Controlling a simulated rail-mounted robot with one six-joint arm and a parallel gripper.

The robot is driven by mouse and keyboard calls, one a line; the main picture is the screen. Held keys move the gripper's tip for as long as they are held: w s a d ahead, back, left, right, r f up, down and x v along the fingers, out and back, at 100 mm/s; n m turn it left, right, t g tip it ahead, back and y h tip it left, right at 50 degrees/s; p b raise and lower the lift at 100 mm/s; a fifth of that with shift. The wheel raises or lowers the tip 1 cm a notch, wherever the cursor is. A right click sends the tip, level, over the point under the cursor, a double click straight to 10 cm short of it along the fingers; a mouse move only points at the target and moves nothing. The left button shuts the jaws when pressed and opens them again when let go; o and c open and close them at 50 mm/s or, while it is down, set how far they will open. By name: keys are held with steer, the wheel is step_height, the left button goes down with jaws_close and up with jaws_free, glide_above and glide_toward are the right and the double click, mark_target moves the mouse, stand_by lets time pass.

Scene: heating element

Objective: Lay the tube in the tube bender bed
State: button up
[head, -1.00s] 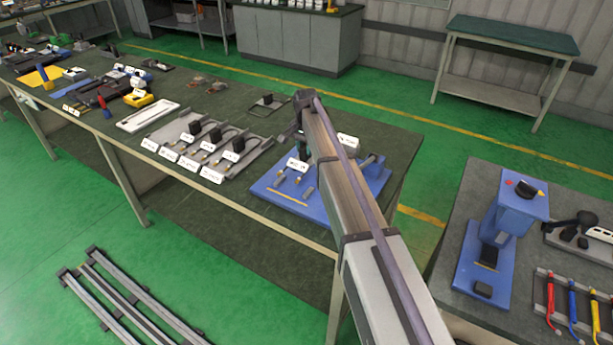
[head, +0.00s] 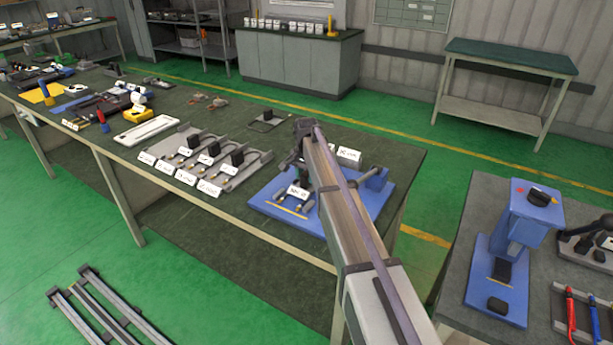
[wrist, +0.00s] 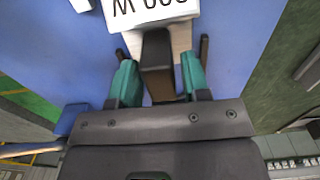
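My gripper (head: 302,172) is over the left part of the blue tube bender base (head: 264,204). In the wrist view its teal fingers (wrist: 160,82) stand on either side of a dark block (wrist: 157,62), which I take to be the grip of the tube. A white label (wrist: 150,12) ending in "00 W", upside down, is beyond the block; it also shows in the head view (head: 298,191). The tube itself is mostly hidden by the label and gripper. Small grey posts (head: 307,207) stand on the base. I cannot tell whether the tube touches the bed.
Grey trays (head: 225,181) with black grips and labels lie left of the base. A blue roller or cylinder (head: 372,176) is at its right. A blue press (head: 510,240) stands on a separate table at the right.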

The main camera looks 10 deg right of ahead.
mark_target(307, 172)
steer(key=shift+o, duration=0.8)
step_height(307, 172, up, 13)
steer(key=p, duration=1.3)
steer(key=s+f+n+b, duration=0.1)
steer(key=s+n, duration=0.7)
steer(key=s, duration=3)
steer(key=shift+s, duration=0.25)
